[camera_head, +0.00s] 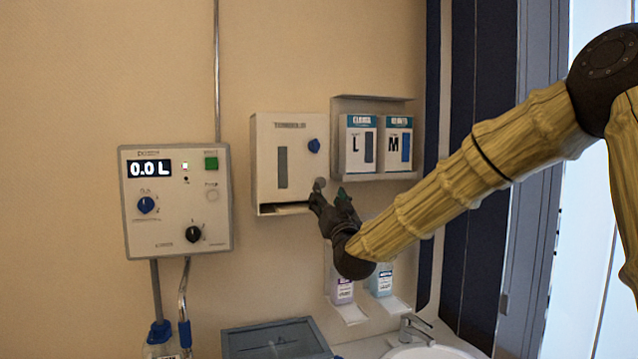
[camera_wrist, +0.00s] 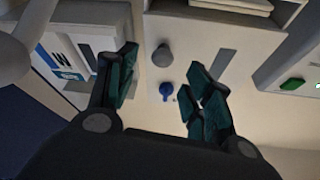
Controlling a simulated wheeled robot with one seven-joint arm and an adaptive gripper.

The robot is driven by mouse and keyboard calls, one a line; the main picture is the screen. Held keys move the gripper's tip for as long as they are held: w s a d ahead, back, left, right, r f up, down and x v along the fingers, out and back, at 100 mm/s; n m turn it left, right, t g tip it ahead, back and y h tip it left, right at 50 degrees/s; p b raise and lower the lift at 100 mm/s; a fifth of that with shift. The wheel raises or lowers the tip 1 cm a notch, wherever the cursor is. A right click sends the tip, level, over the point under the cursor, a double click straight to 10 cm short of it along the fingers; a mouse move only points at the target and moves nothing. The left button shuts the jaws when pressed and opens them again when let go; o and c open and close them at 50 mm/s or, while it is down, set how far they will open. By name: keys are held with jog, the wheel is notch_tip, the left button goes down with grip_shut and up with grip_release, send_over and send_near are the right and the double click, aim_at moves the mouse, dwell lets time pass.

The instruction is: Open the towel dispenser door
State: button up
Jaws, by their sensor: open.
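The towel dispenser (camera_head: 264,165) is a pale wall box with a dark vertical window, a blue knob (camera_head: 314,145) and a grey round knob (camera_head: 319,184) at its lower right. Its front panel looks closed. My gripper (camera_head: 330,194) is at the dispenser's lower right, close to the grey knob. In the wrist view, the open fingers (camera_wrist: 162,62) stand either side of the grey knob (camera_wrist: 162,55) in the picture, with the blue knob (camera_wrist: 166,91) just below it. No contact is visible, and the remaining gap in depth is unclear.
Glove boxes (camera_head: 377,145) hang right of the dispenser. A control panel (camera_head: 176,200) with a display is on its left. Soap bottles (camera_head: 343,290), a grey box (camera_head: 275,340) and a sink (camera_head: 430,353) are below. Bare wall lies between panel and dispenser.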

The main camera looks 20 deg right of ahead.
aim_at(321, 184)
jog(key=p+x, duration=0.2)
jog(key=x, duration=0.3)
jog(key=shift+s+a+r, duration=0.1)
jog(key=shift+a, duration=0.05)
jog(key=shift+w, duration=0.6)
jog(key=shift+r, duration=0.1)
grip_shut()
jog(key=shift+a, duration=0.15)
